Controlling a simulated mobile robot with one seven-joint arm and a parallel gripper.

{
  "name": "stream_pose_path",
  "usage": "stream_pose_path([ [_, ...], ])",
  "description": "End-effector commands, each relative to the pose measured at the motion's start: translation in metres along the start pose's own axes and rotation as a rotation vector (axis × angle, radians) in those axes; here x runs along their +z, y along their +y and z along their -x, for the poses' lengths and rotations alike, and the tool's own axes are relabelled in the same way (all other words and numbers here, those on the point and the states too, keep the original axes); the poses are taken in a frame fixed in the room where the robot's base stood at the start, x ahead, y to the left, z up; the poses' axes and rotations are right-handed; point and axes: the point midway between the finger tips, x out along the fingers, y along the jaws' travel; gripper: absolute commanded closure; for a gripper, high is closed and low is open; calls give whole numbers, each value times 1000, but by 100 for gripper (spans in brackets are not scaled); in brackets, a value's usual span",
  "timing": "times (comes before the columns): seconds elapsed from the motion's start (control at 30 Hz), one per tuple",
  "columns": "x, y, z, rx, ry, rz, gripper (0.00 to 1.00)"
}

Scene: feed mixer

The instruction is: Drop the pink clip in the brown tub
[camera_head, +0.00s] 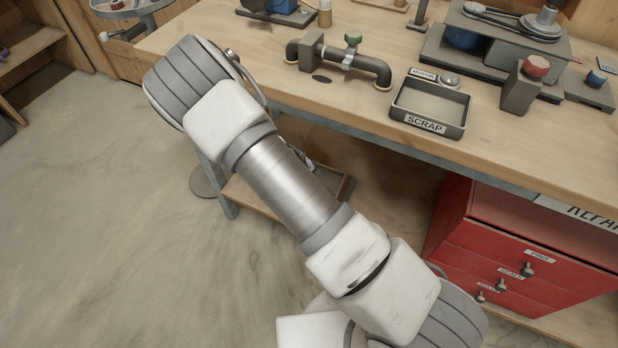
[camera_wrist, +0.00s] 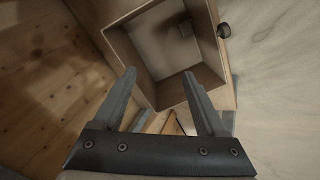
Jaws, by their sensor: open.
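My gripper (camera_wrist: 159,74) is open in the wrist view, with nothing between its fingers. I cannot make out the pink clip or the brown tub in either view. In the head view my arm crosses the middle, and the gripper is hidden behind it.
The workbench (camera_head: 260,45) holds a pipe with a green valve (camera_head: 352,40), a grey scrap tray (camera_head: 410,97) and a machine with a red knob (camera_head: 535,66). A red drawer cabinet (camera_head: 520,255) stands below at right. The floor (camera_head: 90,200) at left is clear.

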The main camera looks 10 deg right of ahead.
Motion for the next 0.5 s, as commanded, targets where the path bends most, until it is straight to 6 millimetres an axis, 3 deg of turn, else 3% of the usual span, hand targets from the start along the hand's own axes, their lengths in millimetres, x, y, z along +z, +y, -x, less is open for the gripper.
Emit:
stream_pose_path([
  [0.03,-2,1,17,-1,3,1,26],
  [0.2,-3,1,60,-1,4,1,26],
  [0.5,-1,1,124,-1,2,1,26],
])
